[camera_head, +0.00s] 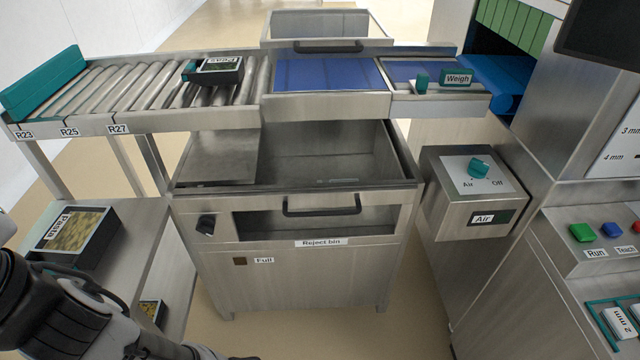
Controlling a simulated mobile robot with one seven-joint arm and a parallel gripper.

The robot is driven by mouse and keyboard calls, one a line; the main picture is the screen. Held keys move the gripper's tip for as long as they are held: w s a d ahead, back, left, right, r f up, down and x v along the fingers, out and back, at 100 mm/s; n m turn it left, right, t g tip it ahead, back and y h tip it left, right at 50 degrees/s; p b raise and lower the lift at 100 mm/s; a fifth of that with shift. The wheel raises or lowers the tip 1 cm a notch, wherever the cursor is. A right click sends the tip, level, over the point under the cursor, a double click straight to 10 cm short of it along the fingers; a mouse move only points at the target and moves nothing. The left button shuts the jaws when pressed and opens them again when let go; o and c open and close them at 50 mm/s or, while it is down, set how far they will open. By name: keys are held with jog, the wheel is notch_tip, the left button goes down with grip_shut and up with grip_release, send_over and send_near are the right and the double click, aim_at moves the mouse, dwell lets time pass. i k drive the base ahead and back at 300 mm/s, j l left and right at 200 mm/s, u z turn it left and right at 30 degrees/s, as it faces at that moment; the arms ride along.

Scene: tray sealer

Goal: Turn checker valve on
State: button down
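The valve is a teal knob (479,167) on the sloped pale plate of a steel box (455,210) at the right. The plate reads "Air" at the lower left of the knob and "Off" at its lower right. The front of the box carries a dark "Air" label (483,218). I cannot tell surely which mark the knob points to. Nothing touches the knob. Parts of my arm show at the lower left, far from the knob; my gripper is not in view.
The reject bin (300,270) stands left of the valve box, with a black handle. A roller conveyor (120,85) holds a dark tray (218,70). A button panel (590,245) is at the right. A pasta tray (72,238) sits on the left shelf. Floor shows between bin and box.

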aim_at(477, 169)
jog(key=j+z, duration=0.6)
jog(key=z, duration=0.15)
jog(key=k+j+z, duration=0.15)
jog(key=z, duration=0.25)
jog(key=j, duration=0.1)
